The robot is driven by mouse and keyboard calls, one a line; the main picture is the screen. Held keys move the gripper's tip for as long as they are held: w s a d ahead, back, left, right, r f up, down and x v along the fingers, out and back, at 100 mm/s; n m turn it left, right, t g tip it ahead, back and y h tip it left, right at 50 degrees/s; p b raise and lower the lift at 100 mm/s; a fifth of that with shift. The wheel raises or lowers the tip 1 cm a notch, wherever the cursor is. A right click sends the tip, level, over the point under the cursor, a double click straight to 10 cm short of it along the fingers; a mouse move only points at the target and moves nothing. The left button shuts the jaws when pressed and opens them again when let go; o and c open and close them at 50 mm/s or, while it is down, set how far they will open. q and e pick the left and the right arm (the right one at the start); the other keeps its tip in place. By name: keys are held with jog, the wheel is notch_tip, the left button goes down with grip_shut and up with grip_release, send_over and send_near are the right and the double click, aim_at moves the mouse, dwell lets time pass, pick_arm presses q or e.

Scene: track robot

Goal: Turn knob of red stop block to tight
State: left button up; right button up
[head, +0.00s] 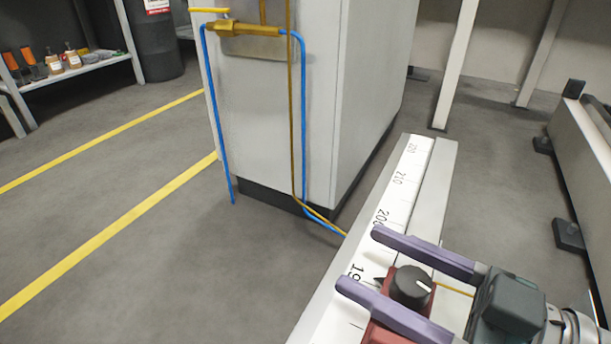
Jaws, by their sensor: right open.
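The red stop block (384,333) sits on the white numbered rail at the lower right, near the 19-something mark. My right gripper (358,258) comes in from the right and is open. Its two purple fingers lie on either side of the knob, one beyond it and one nearer, with a visible gap to the far finger. The near finger covers part of the red block. My left gripper is not in view.
The white rail (403,178) with printed numbers runs from bottom centre up to the right. A grey cabinet (265,130) with blue hoses and a brass valve (250,29) stands behind it. A shelf (82,65) with bottles is at upper left. Floor at left is clear.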

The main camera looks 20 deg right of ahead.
jog(key=shift+w, duration=0.1)
grip_shut()
dwell(0.6)
